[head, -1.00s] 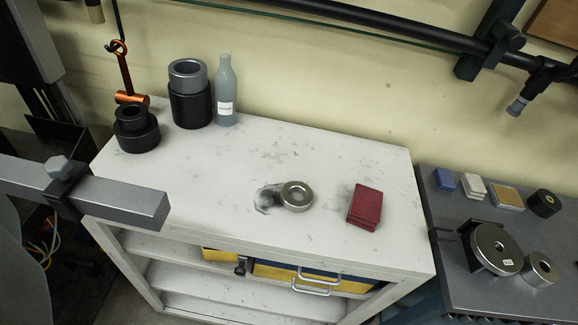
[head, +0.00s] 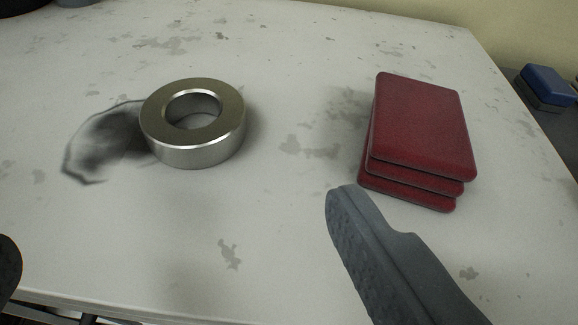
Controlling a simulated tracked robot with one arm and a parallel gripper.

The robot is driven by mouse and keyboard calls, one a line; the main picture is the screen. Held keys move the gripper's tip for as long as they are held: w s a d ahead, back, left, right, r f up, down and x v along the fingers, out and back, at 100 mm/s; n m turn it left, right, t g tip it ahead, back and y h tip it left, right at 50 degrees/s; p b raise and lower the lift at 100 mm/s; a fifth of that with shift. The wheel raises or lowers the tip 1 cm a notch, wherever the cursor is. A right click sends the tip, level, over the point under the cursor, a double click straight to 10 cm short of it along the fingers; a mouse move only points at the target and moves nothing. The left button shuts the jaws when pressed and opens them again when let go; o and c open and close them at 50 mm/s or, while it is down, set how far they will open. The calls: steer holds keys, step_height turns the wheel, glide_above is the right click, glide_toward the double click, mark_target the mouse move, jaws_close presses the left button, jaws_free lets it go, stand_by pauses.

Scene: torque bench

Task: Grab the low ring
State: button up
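The low ring (head: 190,152) is a short, thick silver metal ring with a round hole. It lies flat on the white, scuffed tabletop (head: 255,275), left of centre. My gripper (head: 175,225) is open, with nothing between its fingers. Its grey right finger reaches in from the lower right, with the tip in front of and to the right of the ring. A dark rounded piece at the left edge looks like the other finger, mostly cut off. Neither finger touches the ring in this view.
A stack of dark red pads (head: 422,130) stands on the right, just beyond my right fingertip. A dark smudge marks the table left of the ring. A blue block (head: 548,84) sits on another surface at the far right. The table around the ring is clear.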

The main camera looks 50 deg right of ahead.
steer(key=b, duration=0.1)
glide_toward(193, 119)
steer(key=x, duration=0.4)
steer(key=shift+w+d, duration=0.25)
steer(key=shift+d, duration=0.05)
steer(key=x, duration=0.2)
steer(key=b+x, duration=0.1)
steer(key=x, duration=0.1)
steer(key=shift+w+a+f+b, duration=0.1)
steer(key=shift+w+f+b, duration=0.05)
steer(key=shift+f+b, duration=0.15)
steer(key=shift+w+f, duration=0.1)
steer(key=shift+w, duration=0.2)
steer(key=c, duration=1.5)
